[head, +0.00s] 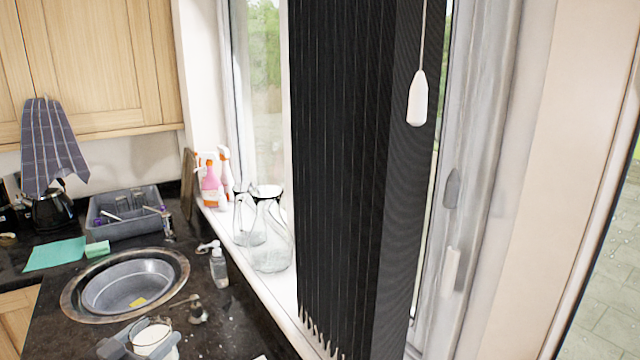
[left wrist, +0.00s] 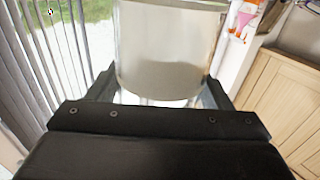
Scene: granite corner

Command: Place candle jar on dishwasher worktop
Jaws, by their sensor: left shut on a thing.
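The candle jar (head: 152,336), clear glass with white wax inside, is at the bottom of the head view. My left gripper (head: 140,347) is shut on it, with a finger on each side. In the left wrist view the jar (left wrist: 168,50) fills the top middle between the fingers of my left gripper (left wrist: 160,92). The jar looks upright, in front of the sink. I cannot tell whether its base touches the dark granite worktop (head: 226,318). My right gripper is not in view.
A round sink (head: 125,290) lies behind the jar, with a grey dish rack (head: 125,215) beyond it. A small bottle (head: 219,267) stands right of the sink. Glass jugs (head: 268,240) and spray bottles (head: 210,185) stand on the windowsill. A dark blind (head: 345,150) hangs at the window.

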